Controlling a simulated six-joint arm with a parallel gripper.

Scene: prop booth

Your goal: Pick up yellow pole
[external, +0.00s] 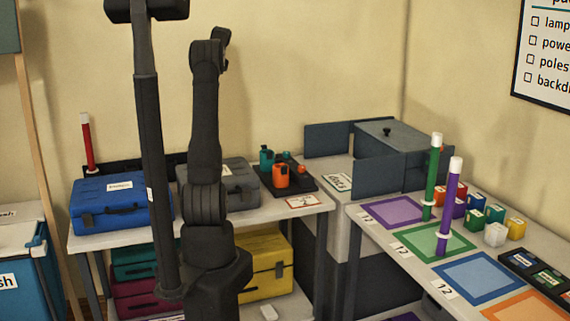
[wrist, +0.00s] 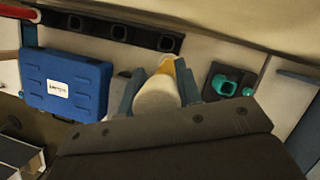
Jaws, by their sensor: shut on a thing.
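In the wrist view my gripper (wrist: 160,90) is shut on the yellow pole (wrist: 169,66), with blue-grey fingers on both sides of it. The pole's white end (wrist: 156,98) faces the camera and a small yellow part shows beyond it. The rest of the pole is hidden. In the external view I cannot make out the yellow pole or my gripper's fingers.
A dark rack (wrist: 115,31) with square holes runs along the wall. A red pole (external: 88,143) stands behind a blue case (external: 121,204). A green pole (external: 432,178) and a purple pole (external: 450,207) stand upright on the right table, near coloured blocks.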

